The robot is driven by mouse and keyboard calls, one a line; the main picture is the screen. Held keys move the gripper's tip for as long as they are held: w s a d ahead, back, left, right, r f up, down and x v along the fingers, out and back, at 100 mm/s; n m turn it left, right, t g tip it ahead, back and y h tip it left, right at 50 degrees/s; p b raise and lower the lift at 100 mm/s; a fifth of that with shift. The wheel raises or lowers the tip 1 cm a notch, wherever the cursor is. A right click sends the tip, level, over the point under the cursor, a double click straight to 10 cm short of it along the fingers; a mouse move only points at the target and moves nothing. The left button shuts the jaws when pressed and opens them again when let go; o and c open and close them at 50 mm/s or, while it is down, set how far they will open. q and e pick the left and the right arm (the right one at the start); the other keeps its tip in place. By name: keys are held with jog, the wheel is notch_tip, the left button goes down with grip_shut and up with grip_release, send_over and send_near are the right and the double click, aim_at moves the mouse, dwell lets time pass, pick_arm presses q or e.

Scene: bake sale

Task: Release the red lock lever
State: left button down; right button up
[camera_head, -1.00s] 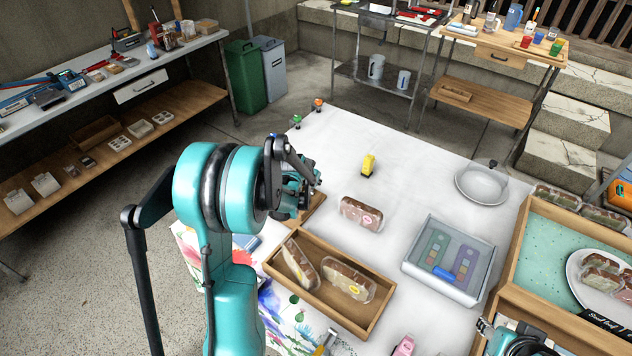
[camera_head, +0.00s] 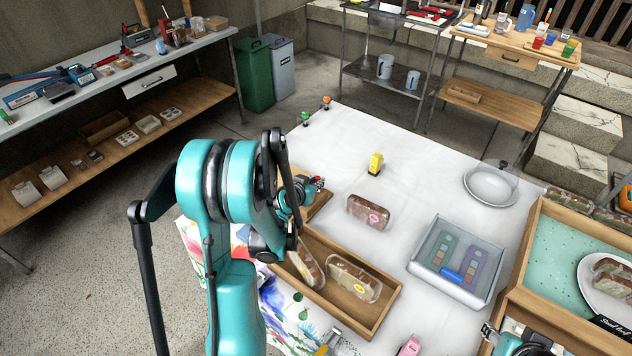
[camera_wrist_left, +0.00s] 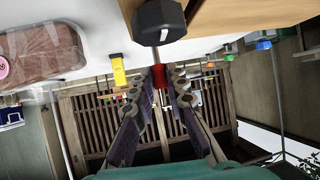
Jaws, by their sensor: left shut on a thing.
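The red lock lever (camera_wrist_left: 159,76) shows as a small red piece between the fingertips of my left gripper (camera_wrist_left: 160,88) in the left wrist view. The gripper is shut on it. A black hexagonal knob (camera_wrist_left: 158,20) on a metal rod stands just above it in that view. In the head view, my left gripper (camera_head: 311,187) is by a wooden block (camera_head: 319,207) at the table's left edge, with a bit of red at its tips. My arm hides most of the lever's mount. My right gripper (camera_head: 522,342) is only partly in view at the bottom right.
A wooden tray (camera_head: 376,326) with packed loaves lies close in front of my left gripper. Another packed loaf (camera_head: 368,211) and a yellow item (camera_head: 376,163) stand to the right. A clear-lidded box (camera_head: 458,259) lies farther right. The table's far middle is clear.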

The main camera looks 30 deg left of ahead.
pick_arm(q)
jog(key=c, duration=1.5)
grip_release()
jog(key=v, duration=1.2)
